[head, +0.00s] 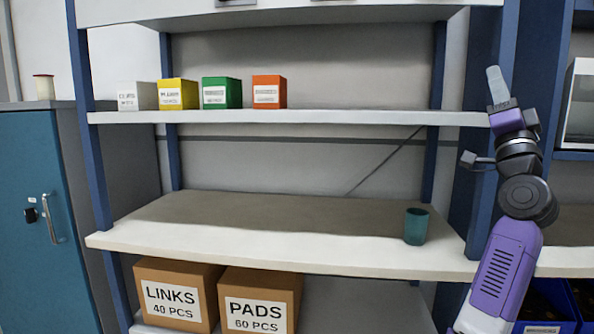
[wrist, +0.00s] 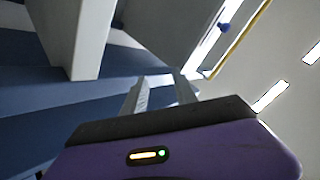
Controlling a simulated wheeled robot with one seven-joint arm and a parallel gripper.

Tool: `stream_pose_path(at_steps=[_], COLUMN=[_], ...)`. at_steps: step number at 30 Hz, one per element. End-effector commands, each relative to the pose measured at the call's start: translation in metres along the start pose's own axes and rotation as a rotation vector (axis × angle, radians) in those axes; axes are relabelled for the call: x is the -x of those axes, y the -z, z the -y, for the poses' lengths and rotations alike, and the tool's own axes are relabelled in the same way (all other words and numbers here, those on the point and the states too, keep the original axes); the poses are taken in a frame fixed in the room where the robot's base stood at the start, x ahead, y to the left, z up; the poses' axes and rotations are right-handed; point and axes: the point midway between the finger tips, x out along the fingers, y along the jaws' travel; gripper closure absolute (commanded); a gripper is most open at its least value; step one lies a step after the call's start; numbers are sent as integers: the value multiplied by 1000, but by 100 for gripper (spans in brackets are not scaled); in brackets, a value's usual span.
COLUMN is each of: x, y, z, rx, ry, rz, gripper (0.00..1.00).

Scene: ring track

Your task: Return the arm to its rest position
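My arm (head: 508,262) is raised at the right of the head view, in front of the shelf's right post. My gripper (head: 494,73) points upward at the top of the arm, clear of the shelf boards. In the wrist view my gripper (wrist: 158,80) shows two pale fingers standing apart, with nothing between them. The head view shows the fingers edge-on, so their gap is hidden there.
A teal cup (head: 416,226) stands on the middle shelf (head: 280,252), left of my arm. Small coloured boxes (head: 221,93) stand on the upper shelf. Cardboard boxes (head: 178,294) sit below. A blue cabinet (head: 45,220) is at left. Most of the middle shelf is bare.

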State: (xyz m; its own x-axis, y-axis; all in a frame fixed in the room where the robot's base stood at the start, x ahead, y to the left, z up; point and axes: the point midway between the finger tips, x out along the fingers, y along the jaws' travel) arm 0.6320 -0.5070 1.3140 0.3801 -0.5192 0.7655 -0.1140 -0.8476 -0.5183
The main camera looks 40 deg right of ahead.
Motion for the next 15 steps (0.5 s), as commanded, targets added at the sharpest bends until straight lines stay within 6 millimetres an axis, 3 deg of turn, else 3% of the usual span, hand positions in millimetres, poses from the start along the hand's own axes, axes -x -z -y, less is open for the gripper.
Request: stream_pose_path(at_steps=[1,3,8,15], x=[19,42,98,196], y=[-22,-46,-95,-160], z=[-6,-11,-17,-11], rx=[33,77,177,311], ry=[-19,-36,-59,-53], rz=[26,51,119,246], gripper=[66,66,66,66])
